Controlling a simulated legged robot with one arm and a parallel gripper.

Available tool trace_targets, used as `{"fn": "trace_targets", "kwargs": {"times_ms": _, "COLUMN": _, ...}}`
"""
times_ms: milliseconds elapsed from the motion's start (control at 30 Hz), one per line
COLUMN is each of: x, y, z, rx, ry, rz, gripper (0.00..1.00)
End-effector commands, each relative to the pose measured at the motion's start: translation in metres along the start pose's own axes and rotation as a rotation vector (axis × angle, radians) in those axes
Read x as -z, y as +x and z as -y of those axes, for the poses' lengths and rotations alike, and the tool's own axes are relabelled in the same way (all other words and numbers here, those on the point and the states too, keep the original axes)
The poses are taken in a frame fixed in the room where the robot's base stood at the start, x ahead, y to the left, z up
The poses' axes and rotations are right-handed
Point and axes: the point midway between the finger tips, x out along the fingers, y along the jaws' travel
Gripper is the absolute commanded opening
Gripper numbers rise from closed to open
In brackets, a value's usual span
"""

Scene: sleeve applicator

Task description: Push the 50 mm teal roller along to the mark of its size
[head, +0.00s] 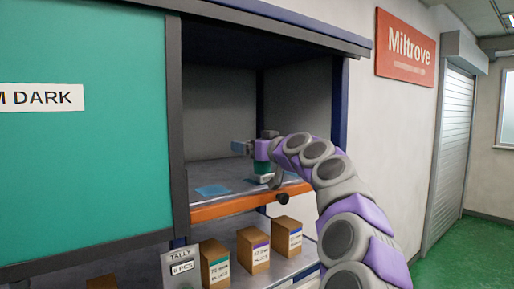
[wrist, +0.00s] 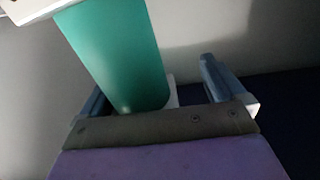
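The teal roller (head: 261,168) is inside the open cabinet bay, at the front of the shelf under my gripper (head: 254,143). In the wrist view the roller (wrist: 118,52) is a smooth teal cylinder with a white piece at its upper end. It reaches down between the blue fingers of my gripper (wrist: 158,88), close to the left finger. A wide gap separates it from the right finger, so the fingers are open. A blue patch (head: 212,190) lies flat on the shelf, left of the roller. I cannot read any size on the roller or patch.
The shelf (head: 205,174) has an orange front edge (head: 230,206) with a dark knob (head: 282,198). A teal door panel (head: 85,125) covers the left side. Labelled cardboard boxes (head: 254,250) and a tally sign (head: 181,268) stand below. The shelf behind the blue patch looks clear.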

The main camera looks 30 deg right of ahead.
Motion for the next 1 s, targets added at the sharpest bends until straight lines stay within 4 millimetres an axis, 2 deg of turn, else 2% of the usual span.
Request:
{"fn": "trace_targets", "kwargs": {"times_ms": 233, "x": -0.002, "y": 0.000, "z": -0.010, "rx": -0.003, "ry": 0.005, "rz": 0.000, "gripper": 0.96}}
{"fn": "trace_targets", "kwargs": {"times_ms": 367, "x": -0.002, "y": -0.007, "z": -0.011, "rx": -0.002, "ry": 0.007, "rz": -0.002, "gripper": 0.96}}
{"fn": "trace_targets", "kwargs": {"times_ms": 800, "x": 0.000, "y": -0.062, "z": 0.002, "rx": -0.001, "ry": -0.001, "rz": -0.002, "gripper": 0.96}}
{"fn": "trace_targets", "kwargs": {"times_ms": 1000, "x": -0.001, "y": -0.094, "z": -0.001, "rx": -0.002, "ry": 0.002, "rz": -0.002, "gripper": 0.96}}
